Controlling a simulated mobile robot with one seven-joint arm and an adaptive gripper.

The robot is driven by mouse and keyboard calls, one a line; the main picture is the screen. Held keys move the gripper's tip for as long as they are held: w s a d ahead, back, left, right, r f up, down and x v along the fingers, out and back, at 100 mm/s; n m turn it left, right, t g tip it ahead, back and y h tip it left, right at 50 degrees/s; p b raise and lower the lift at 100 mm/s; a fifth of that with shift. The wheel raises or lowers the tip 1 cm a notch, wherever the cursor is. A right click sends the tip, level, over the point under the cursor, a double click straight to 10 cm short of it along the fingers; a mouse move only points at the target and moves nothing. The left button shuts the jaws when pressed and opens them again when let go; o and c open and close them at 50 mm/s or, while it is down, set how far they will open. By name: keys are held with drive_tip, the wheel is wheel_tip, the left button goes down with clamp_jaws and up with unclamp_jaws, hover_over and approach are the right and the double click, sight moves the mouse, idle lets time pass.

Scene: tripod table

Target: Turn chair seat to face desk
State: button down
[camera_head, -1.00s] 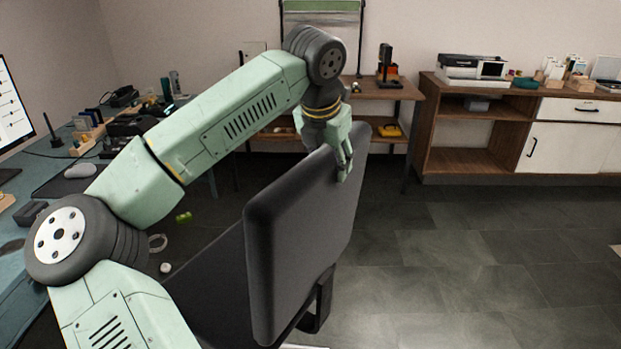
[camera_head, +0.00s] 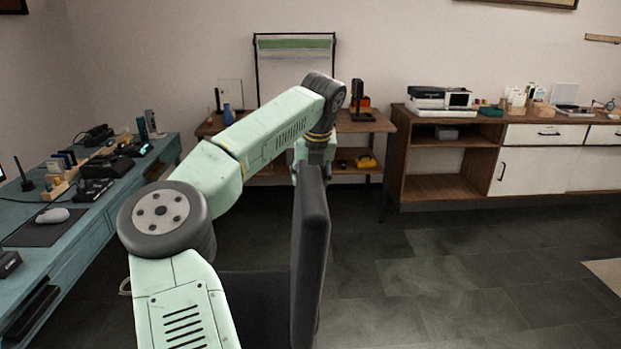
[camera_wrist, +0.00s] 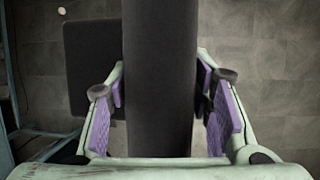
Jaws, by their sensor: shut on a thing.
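The dark chair's backrest (camera_head: 311,262) stands upright, almost edge-on in the head view, with the seat (camera_head: 252,301) to its left, on the desk side. The blue desk (camera_head: 69,262) runs along the left. My gripper (camera_head: 309,168) is at the top edge of the backrest, its far finger mostly hidden. In the wrist view my gripper (camera_wrist: 162,100) has one purple-padded finger on each side of the backrest (camera_wrist: 160,70) and is shut on it. The seat (camera_wrist: 93,60) lies below and left of it.
A wooden shelf table (camera_head: 350,124) stands at the back, and a wood and white cabinet (camera_head: 440,187) at the back right. The desk holds a mouse (camera_head: 52,215) and several devices. The tiled floor (camera_head: 450,280) right of the chair is clear.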

idle(0.3)
drive_tip(key=c, duration=0.8)
unclamp_jaws()
drive_tip(key=v, duration=1.2)
